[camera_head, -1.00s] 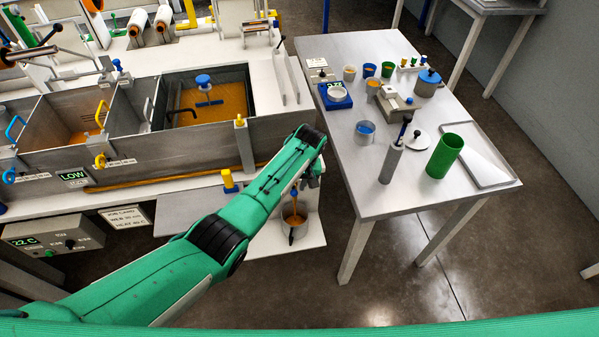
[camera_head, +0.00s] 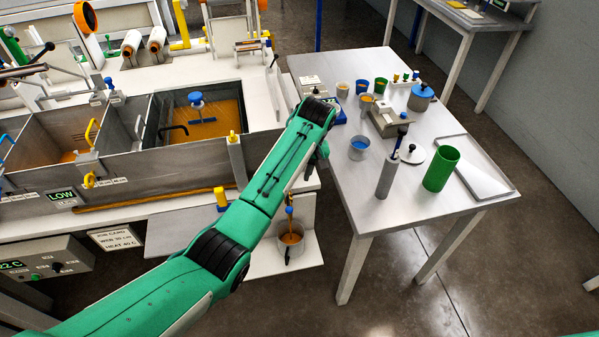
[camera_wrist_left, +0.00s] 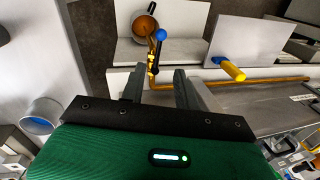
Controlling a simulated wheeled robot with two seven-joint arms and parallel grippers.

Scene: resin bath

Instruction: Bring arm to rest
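My left arm (camera_head: 248,208) reaches up from the lower left, its wrist above the gap between the resin bath and the side table. My left gripper (camera_wrist_left: 157,82) points down and is mostly hidden behind the wrist in the head view. In the left wrist view its two dark fingers stand apart with nothing held between them. Beyond the fingertips lie a blue-knobbed tap (camera_wrist_left: 159,36) and a pot (camera_wrist_left: 145,25) with amber contents. The right gripper is not in view.
The resin bath (camera_head: 130,170) with its yellow and blue handles is at left. The grey side table (camera_head: 345,185) at right holds a blue-lined cup (camera_head: 359,148), a green cylinder (camera_head: 441,168), a grey cylinder (camera_head: 386,178) and several small pots. Floor is open below right.

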